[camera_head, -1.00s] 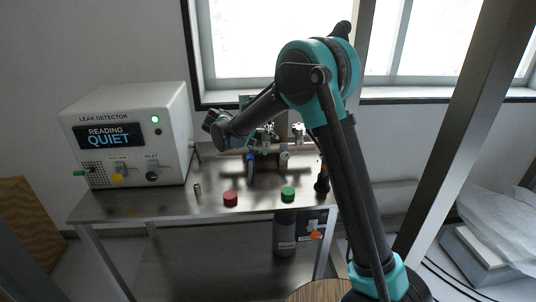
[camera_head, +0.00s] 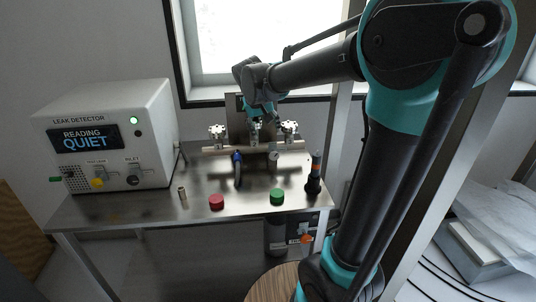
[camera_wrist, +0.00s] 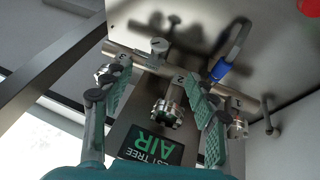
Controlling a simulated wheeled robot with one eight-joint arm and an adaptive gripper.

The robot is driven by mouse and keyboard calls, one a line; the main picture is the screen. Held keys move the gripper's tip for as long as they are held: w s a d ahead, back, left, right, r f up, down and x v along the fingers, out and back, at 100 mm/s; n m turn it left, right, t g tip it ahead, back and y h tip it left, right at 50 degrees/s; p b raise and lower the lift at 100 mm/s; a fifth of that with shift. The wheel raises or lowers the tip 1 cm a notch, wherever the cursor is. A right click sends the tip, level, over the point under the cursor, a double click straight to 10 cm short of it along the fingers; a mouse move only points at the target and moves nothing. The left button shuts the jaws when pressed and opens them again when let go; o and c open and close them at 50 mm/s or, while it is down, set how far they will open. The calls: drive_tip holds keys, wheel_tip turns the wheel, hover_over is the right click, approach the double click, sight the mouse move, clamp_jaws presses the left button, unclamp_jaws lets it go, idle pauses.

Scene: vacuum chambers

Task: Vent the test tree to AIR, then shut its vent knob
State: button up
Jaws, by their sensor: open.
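The test tree is a horizontal metal pipe (camera_head: 225,149) with several valve fittings, at the back of the steel table. In the wrist view its pipe (camera_wrist: 185,75) carries the numbers 1, 2 and 3. A black plate (camera_wrist: 150,146) by the tree reads "TEST TREE AIR", with AIR in green. My gripper (camera_wrist: 160,95) is open, its teal-padded fingers spread either side of a knurled metal fitting (camera_wrist: 168,113) near number 2; contact cannot be told. A small grey knob (camera_wrist: 158,46) sits on the pipe; which part is the vent knob is unclear. In the head view my gripper (camera_head: 258,112) is above the tree's middle.
A leak detector (camera_head: 105,135) reading QUIET stands at left. A red button (camera_head: 216,202), a green button (camera_head: 277,196) and a dark upright tool (camera_head: 314,175) are at the table's front. A blue-ended hose (camera_wrist: 232,52) joins the tree. The window wall is close behind.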

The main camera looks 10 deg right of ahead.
sight(274, 155)
drive_tip(key=x, duration=1.7)
drive_tip(key=shift+w+d, duration=0.1)
drive_tip(key=shift+w, duration=0.05)
drive_tip(key=c, duration=1.2)
